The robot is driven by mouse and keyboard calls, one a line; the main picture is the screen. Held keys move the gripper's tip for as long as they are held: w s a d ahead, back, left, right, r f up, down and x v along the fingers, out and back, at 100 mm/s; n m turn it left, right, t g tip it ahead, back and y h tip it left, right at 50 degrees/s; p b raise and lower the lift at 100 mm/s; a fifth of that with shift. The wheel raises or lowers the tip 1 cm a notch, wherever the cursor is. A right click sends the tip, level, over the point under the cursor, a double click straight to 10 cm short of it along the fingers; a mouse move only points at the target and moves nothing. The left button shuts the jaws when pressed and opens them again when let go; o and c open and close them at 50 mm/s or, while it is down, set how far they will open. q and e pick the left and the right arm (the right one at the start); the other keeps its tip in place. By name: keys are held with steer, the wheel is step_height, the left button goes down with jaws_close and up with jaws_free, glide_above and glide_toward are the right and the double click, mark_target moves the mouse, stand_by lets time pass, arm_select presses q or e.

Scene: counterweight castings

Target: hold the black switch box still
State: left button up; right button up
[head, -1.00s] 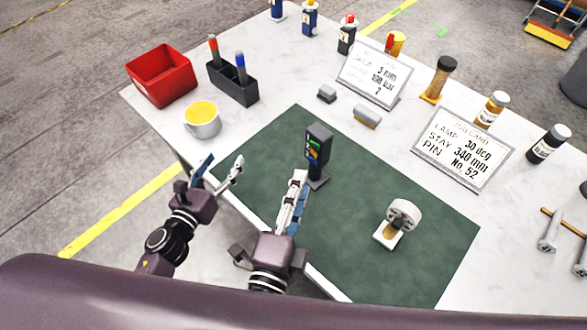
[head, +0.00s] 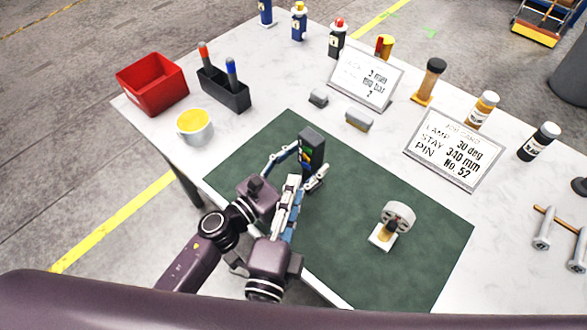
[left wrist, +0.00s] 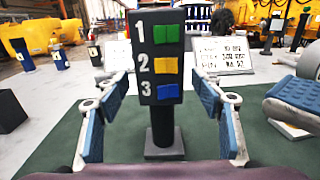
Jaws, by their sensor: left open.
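The black switch box (head: 311,146) stands upright on its post on the green mat (head: 345,205). In the left wrist view the switch box (left wrist: 158,58) shows green, yellow and blue switches beside the numbers 1, 2 and 3. My left gripper (head: 309,160) is open, with one finger on each side of the box. In the left wrist view gaps show between the blue pads and the post. My right gripper (head: 292,181) is just in front of the left one, its fingers seen nearly edge-on; I cannot tell whether they are apart.
A white wheel on a stand (head: 396,217) is on the mat to the right. Two grey blocks (head: 359,120) and two sign cards (head: 454,149) lie behind. A yellow-filled cup (head: 195,127), black pen holder (head: 224,90) and red bin (head: 152,84) stand at the left.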

arm_select(q)
steer(key=shift+x, duration=0.9)
steer(key=shift+c, duration=0.3)
